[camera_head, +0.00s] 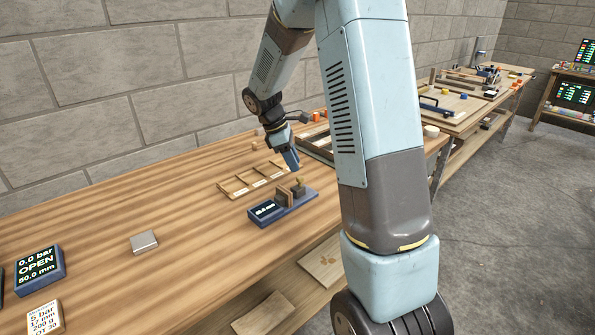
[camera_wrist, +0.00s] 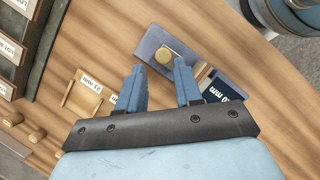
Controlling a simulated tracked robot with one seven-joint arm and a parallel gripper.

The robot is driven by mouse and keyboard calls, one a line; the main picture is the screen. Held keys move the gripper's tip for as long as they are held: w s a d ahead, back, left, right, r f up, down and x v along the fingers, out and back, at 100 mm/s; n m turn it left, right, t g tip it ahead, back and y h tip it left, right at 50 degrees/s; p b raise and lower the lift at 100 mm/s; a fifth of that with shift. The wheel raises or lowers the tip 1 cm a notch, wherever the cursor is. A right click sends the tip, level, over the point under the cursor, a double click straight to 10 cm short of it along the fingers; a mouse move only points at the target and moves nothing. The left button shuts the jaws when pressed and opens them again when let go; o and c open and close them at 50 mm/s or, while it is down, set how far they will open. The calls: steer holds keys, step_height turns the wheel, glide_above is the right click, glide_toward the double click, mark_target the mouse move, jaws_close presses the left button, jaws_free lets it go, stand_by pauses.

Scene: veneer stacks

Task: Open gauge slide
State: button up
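The gauge is a blue-grey base with a small dark display (camera_head: 264,210) on the wooden bench. A brown upright block (camera_head: 283,197) and a dark slide with a brass knob (camera_head: 298,186) stand on the base. My gripper (camera_head: 291,160) is above and behind the gauge, pointing down. Its two blue fingers (camera_wrist: 160,68) are apart with nothing held between them. The display digits are only partly readable.
A wooden rack with labelled slots (camera_head: 252,180) lies just behind the gauge. A grey metal block (camera_head: 144,241) and a blue display reading OPEN (camera_head: 40,268) are to the left. A dark tray (camera_head: 316,142) stands behind to the right. The bench between is clear.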

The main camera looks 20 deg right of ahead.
steer(key=v, duration=0.8)
steer(key=shift+r, duration=0.35)
steer(key=shift+a, duration=0.1)
steer(key=s+r+m+t+y, duration=0.25)
steer(key=s+r+m, duration=0.35)
steer(key=s+r, duration=0.5)
steer(key=s+a+m+t+y, duration=0.1)
steer(key=s+m+t, duration=0.4)
steer(key=s, duration=1.4)
steer(key=shift+a+f+m+y, duration=0.25)
steer(key=shift+a+m+y, duration=0.1)
steer(key=shift+a+m, duration=0.6)
